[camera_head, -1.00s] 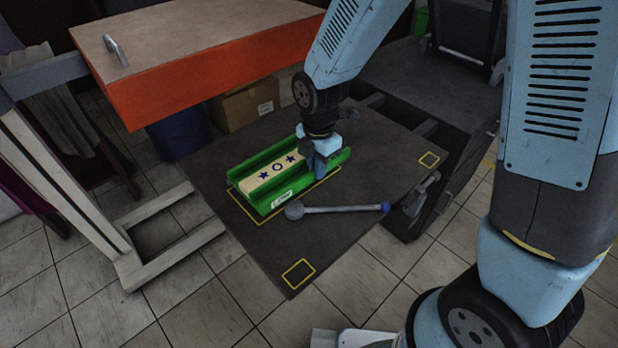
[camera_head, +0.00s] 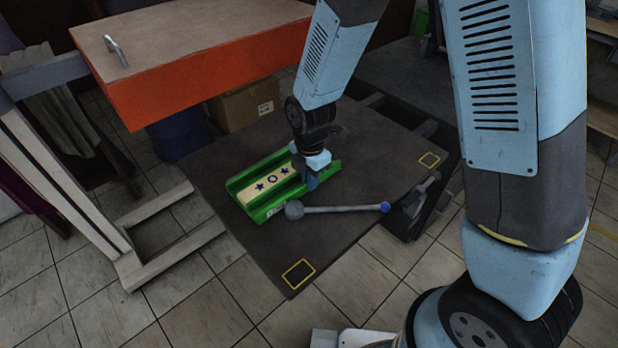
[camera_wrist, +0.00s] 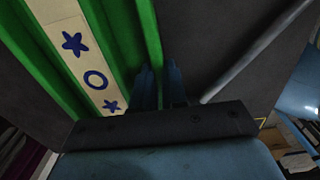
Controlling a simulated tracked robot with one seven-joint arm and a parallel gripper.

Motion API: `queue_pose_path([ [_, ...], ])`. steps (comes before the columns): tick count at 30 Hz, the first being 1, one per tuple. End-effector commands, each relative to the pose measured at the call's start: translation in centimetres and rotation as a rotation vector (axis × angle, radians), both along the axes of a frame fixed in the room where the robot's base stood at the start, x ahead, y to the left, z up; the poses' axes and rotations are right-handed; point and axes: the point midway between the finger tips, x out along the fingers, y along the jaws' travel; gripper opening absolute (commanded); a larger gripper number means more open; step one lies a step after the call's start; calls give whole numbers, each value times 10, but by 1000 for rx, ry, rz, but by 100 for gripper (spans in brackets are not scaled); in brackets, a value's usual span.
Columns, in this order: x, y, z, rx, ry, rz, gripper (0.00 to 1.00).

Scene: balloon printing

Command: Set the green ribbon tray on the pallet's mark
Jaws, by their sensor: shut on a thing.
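The green ribbon tray (camera_head: 262,206) is a long trough with a cream strip (camera_head: 272,180) bearing dark blue stars and a ring. In the head view it sits low and flat at the pallet's (camera_head: 340,235) middle, seemingly resting on it. The large yellow outline beneath is hidden by the tray. My gripper (camera_head: 311,181) points down at the tray's right part and is shut on its near side wall. In the wrist view my gripper's fingers (camera_wrist: 159,85) are at the green wall of the tray (camera_wrist: 130,40), beside the cream strip.
A grey rod with a round head (camera_head: 294,210) and blue tip lies close in front of the tray. An orange-sided table (camera_head: 200,85), cardboard box (camera_head: 245,105) and blue drum (camera_head: 180,135) stand behind.

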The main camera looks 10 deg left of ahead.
Motion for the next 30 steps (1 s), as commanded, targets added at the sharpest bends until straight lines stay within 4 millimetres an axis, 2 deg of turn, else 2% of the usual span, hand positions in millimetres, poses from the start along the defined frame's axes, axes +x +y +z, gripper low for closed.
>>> queue_pose_path([
  [3, 0, 0, -2, -1, 1, 0, 0],
  [4, 0, 0, -2, -1, 1, 0, 15],
  [11, 0, 0, -2, -1, 1, 0, 37],
  [22, 0, 0, 4, 1, -1, -1, 38],
  [30, 1, 0, 40, 3, -3, -2, 38],
])
